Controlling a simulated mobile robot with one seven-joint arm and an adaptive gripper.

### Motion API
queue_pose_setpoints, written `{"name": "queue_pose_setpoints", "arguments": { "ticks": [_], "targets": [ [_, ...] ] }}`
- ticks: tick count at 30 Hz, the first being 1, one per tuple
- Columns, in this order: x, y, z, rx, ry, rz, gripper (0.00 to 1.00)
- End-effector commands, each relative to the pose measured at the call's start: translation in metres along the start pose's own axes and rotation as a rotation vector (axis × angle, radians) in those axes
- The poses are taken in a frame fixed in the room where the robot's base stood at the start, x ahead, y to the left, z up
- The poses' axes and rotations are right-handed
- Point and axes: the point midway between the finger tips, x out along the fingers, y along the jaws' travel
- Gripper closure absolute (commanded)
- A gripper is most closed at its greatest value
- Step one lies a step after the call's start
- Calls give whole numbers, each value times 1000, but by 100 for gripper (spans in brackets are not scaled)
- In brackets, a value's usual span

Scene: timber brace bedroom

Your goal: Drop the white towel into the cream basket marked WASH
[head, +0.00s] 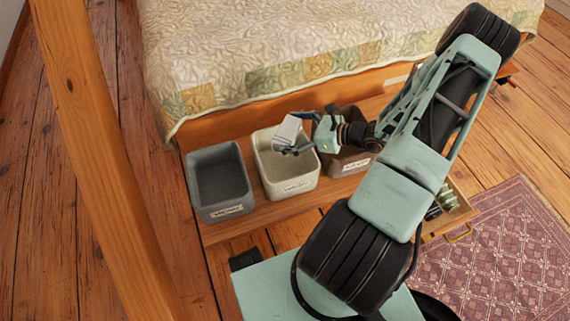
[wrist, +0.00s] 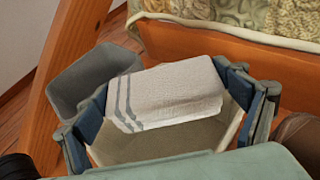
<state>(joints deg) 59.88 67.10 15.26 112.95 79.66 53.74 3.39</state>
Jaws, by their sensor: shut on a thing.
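The white towel (wrist: 168,92), with grey stripes near one end, is held between the two fingers of my gripper (wrist: 165,108). In the head view the towel (head: 288,130) is small and pale at the tip of my gripper (head: 297,146). The cream basket (head: 287,188) stands in the middle of three baskets, with a label on its front too small to read. The towel appears over the cream basket's opening. In the wrist view the basket's inside (wrist: 160,142) shows below the towel, and its label is out of view.
A grey basket (head: 220,182) stands to the left and a brown basket (head: 345,162) to the right, partly behind my arm. They stand on a wooden bench (head: 235,233) before the bed (head: 270,50). A timber post (head: 95,130) rises at left. An open drawer (head: 452,215) is at right.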

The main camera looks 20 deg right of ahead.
Motion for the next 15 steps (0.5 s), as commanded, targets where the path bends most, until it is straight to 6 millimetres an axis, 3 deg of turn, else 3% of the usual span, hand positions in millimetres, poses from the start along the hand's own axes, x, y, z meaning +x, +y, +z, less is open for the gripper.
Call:
{"name": "queue_pose_setpoints", "arguments": {
  "ticks": [9, 15],
  "targets": [
    [16, 0, -38, 0, -1, 1, 37],
    [20, 0, -47, -1, -1, 0, 37]
  ]
}}
